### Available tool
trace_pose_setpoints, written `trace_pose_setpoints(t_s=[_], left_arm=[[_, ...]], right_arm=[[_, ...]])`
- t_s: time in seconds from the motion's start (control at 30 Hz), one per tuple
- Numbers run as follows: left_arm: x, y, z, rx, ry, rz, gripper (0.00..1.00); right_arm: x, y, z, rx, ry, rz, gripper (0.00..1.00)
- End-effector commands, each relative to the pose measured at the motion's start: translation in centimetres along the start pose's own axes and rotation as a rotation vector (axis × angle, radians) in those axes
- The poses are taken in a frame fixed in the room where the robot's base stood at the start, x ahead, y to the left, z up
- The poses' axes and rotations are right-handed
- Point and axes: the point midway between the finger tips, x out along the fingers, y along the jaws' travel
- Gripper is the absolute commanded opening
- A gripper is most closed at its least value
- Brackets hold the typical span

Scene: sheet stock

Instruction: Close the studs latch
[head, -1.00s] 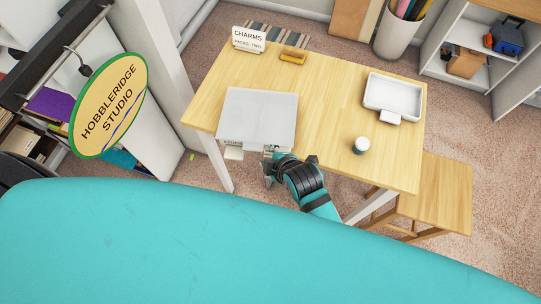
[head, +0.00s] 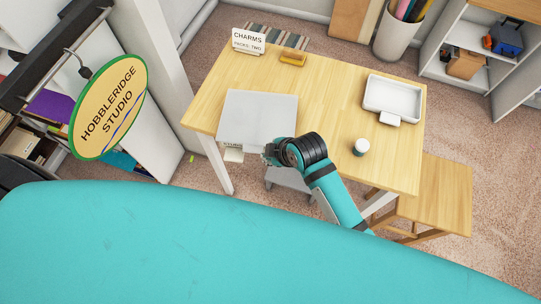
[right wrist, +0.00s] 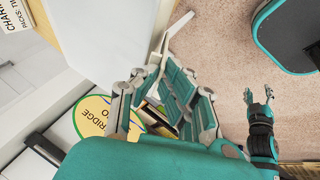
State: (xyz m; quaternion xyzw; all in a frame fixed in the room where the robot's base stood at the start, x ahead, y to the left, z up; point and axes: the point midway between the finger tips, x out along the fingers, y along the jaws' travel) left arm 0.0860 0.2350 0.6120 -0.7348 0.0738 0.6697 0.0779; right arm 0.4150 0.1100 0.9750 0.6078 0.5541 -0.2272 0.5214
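The pale grey case (head: 257,117) stands at the front left of the table, its lid lying flat. On its front edge is a small label (head: 232,144), too small to read surely, and below it a pale flap (head: 233,155) juts out. My right gripper (head: 270,155) is at the right part of the case's front, covering what is there; touching cannot be told. In the right wrist view its fingers (right wrist: 163,75) lean together near a white edge, and their gap is unclear. My left gripper (right wrist: 259,97) shows there with spread fingers, empty, away from the case.
The wooden table (head: 325,95) also holds a white tray (head: 392,94), a small jar (head: 361,146), a yellow-brown block (head: 292,59) and a CHARMS sign (head: 248,41). A wooden bench (head: 446,190) stands at right. A grey object (head: 290,180) is below the table's front edge.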

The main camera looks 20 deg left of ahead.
Motion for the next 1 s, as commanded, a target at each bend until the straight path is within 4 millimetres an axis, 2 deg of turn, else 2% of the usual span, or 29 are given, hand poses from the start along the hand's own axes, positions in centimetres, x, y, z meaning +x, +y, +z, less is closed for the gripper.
trace_pose_setpoints(t_s=[0.03,0.33,0.6,0.77,0.9,0.97,1.0], left_arm=[[0.0,0.0,0.0,0.0,0.0,0.0,0.5],[0.1,0.0,0.0,0.0,-0.001,0.0,0.5],[0.2,0.0,0.1,0.0,-0.001,0.0,0.5],[0.1,0.0,0.1,0.0,-0.001,0.0,0.5],[0.1,0.0,0.1,0.0,-0.001,0.0,0.5],[0.1,0.0,0.1,0.0,-0.001,0.0,0.5],[0.1,0.0,0.1,0.0,-0.001,0.0,0.5]], right_arm=[[-0.1,0.7,0.0,0.011,-0.002,-0.031,0.0],[0.2,2.4,0.1,0.096,-0.001,-0.231,0.0],[0.5,3.1,0.2,0.143,0.001,-0.341,0.0],[0.5,3.1,0.2,0.145,0.001,-0.347,0.0],[0.5,3.1,0.2,0.144,0.001,-0.347,0.19],[0.5,3.1,0.2,0.144,0.001,-0.346,0.27],[0.6,3.1,0.2,0.144,0.001,-0.346,0.28]])
